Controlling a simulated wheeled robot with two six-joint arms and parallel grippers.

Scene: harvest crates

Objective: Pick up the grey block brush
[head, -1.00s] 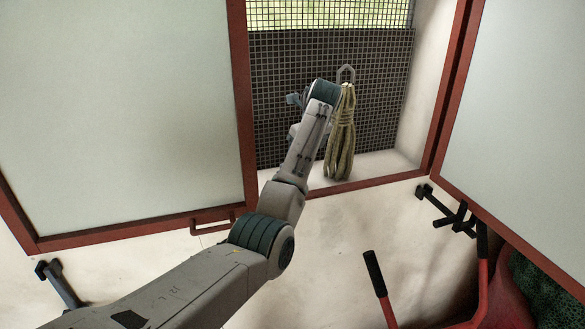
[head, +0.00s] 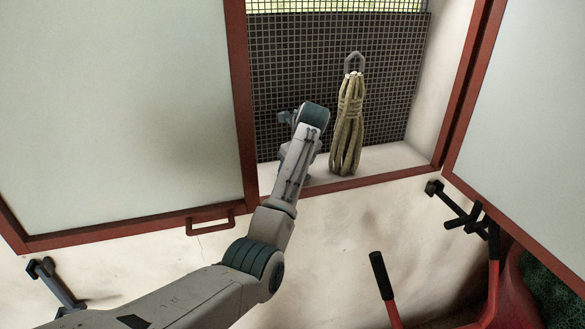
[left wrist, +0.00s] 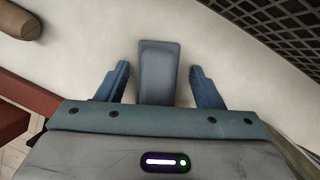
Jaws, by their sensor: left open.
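The grey block brush (left wrist: 158,88) shows in the left wrist view as a plain grey oblong on a pale ledge. My left gripper (left wrist: 159,68) is open, with one blue finger on each side of the brush. There are gaps between the brush and both fingers. The near end of the brush is hidden behind the gripper body. In the head view my left arm reaches into the opening and hides the brush and most of the gripper. My right gripper is not in view.
A rope coil (head: 347,125) hangs by a hook at the mesh (head: 390,80), just right of my arm. The ledge (head: 385,158) lies between red-framed doors, left (head: 120,110) and right (head: 535,120). A brown rounded object (left wrist: 20,22) lies left on the ledge.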

